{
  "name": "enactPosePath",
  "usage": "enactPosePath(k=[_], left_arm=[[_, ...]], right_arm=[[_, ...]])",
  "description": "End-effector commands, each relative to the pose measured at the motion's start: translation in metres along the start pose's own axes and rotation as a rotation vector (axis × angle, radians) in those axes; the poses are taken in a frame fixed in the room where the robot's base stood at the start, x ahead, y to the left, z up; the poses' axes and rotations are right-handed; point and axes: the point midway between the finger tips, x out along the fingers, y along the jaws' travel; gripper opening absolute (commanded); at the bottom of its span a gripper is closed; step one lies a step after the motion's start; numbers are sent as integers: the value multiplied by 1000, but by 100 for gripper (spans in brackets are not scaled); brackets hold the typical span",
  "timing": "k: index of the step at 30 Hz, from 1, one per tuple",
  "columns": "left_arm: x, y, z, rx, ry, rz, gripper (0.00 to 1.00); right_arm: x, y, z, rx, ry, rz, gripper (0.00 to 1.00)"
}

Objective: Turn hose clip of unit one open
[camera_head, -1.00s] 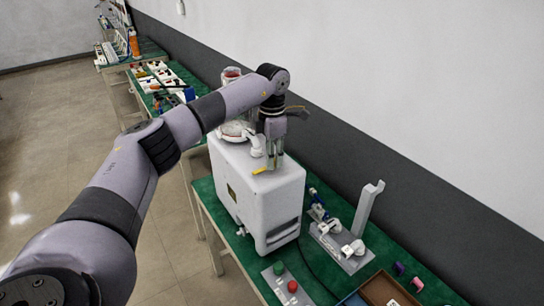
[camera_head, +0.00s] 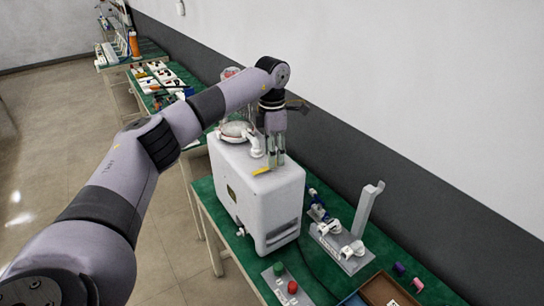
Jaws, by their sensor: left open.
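The white pump unit (camera_head: 265,205) stands on the green table, with a round clear-and-white canister top (camera_head: 235,131) and a white elbow fitting (camera_head: 254,146) on its upper face. A small yellow lever (camera_head: 262,171) lies at the top front edge; I cannot tell for sure that it is the hose clip. My left gripper (camera_head: 275,160) points down over the top of the unit, just right of the elbow and close to the yellow lever. Its fingers are open, and nothing shows between them. My right gripper is not in view.
A grey bracket with white fittings (camera_head: 340,247) stands right of the unit. A plate with green and red buttons (camera_head: 285,284) and a brown tray (camera_head: 382,291) lie in front. The wall (camera_head: 430,110) runs close behind the table. More benches with parts (camera_head: 160,80) stand farther back.

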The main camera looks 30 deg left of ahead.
Motion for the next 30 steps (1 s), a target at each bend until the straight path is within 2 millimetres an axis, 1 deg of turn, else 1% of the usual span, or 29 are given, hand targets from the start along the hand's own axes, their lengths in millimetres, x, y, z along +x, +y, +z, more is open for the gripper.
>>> enactPosePath(k=[1, 9, 12, 15, 20, 30], left_arm=[[-12, 0, 1, 0, -5, 2, 42], [-69, 0, 1, 0, -4, 2, 42], [-85, 0, 1, -1, -3, 2, 42], [-96, 0, 1, -1, -3, 2, 42], [-103, 0, 0, 0, 0, 0, 42], [-103, 0, 0, 0, 0, 0, 42]], right_arm=[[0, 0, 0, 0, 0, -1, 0], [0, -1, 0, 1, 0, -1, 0], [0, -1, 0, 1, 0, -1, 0], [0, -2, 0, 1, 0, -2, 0], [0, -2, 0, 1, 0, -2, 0], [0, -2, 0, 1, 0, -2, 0]])
